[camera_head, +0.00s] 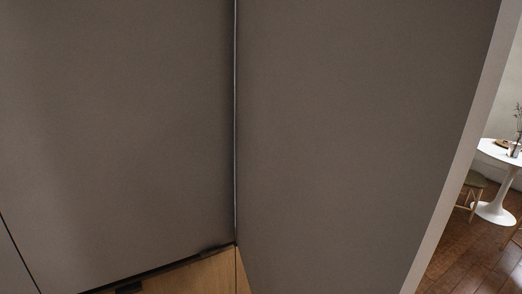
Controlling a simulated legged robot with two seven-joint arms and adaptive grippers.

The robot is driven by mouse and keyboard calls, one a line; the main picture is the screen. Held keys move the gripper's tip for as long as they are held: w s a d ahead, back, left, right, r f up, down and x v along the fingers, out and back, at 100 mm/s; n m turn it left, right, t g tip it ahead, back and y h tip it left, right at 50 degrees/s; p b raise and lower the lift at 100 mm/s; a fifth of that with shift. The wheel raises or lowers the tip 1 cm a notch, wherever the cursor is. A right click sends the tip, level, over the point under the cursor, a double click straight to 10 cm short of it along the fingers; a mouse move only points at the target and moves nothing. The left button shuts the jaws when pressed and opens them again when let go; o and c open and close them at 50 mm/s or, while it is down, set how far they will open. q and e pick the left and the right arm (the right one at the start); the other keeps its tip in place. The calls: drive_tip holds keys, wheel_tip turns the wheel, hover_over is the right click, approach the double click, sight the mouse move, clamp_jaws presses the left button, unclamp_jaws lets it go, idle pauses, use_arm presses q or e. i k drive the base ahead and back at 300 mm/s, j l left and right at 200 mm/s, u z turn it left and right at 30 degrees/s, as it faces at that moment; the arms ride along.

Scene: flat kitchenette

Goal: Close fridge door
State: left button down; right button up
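The fridge door appears to be the large flat grey-brown panel (360,140) that fills the right-centre of the view. It meets another grey-brown panel (115,130) on the left along a thin vertical seam and stands at an angle to it. The door's pale free edge (458,160) runs slanting down the right side, so the door looks swung open toward me. No handle and no fridge interior show. Neither of my grippers is in view.
Below the left panel is a light wood surface (195,276) with a dark strip above it. Beyond the door's free edge, a white round pedestal table (495,207) and a stool (474,183) stand on a brown wooden floor (465,262).

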sight(361, 125)
drive_tip(key=k+j, duration=0.15)
drive_tip(key=j, duration=0.15)
drive_tip(key=k+j+u, duration=0.15)
drive_tip(key=j, duration=0.15)
drive_tip(key=k+j, duration=0.1)
drive_tip(key=j, duration=0.2)
drive_tip(key=k+j+u, duration=0.1)
drive_tip(key=j, duration=0.25)
